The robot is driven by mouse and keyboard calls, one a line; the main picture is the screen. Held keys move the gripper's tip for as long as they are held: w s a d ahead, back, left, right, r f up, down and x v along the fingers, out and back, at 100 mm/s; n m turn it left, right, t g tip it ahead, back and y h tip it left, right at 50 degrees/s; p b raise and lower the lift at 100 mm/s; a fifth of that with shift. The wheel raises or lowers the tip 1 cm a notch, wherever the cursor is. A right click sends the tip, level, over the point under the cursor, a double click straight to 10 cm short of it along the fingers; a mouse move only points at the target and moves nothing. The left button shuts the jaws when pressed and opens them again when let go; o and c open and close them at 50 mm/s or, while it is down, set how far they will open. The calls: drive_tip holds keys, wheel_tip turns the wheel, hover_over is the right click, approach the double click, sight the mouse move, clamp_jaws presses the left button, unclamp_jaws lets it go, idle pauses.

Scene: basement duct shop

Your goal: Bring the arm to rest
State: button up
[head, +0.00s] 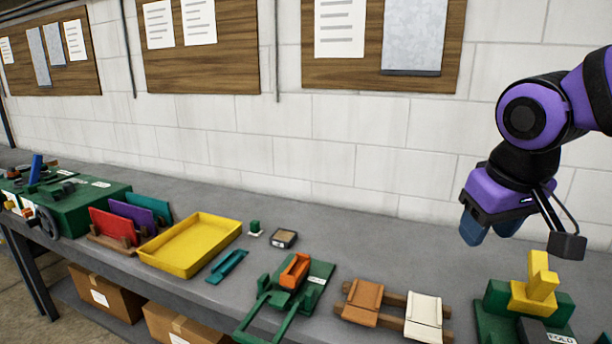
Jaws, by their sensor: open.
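My purple and black arm comes in from the right edge in the head view. My gripper (489,226) points downward above the right part of the grey workbench (350,232). Its blue fingers show at its lower end, with no object visible between them. The gripper is open and apart from the bench top. It hangs up and to the left of a yellow block (536,286) on a green fixture (497,299). A small dark box on a bracket hangs beside the gripper on the right.
A yellow tray (190,246), upright coloured sheets (113,225) in a rack, a green machine (85,204), a green fixture with an orange block (295,271), and orange and white pads (362,302) line the bench. A block wall stands behind. Bench below the gripper's left is bare.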

drive_tip(key=s+d+r+m+t, duration=0.1)
drive_tip(key=s+d, duration=0.3)
drive_tip(key=s, duration=0.5)
drive_tip(key=shift+d+r+m+t+y, duration=0.3)
drive_tip(key=shift+r+m+t, duration=0.1)
drive_tip(key=shift+r+m, duration=0.25)
idle(1.2)
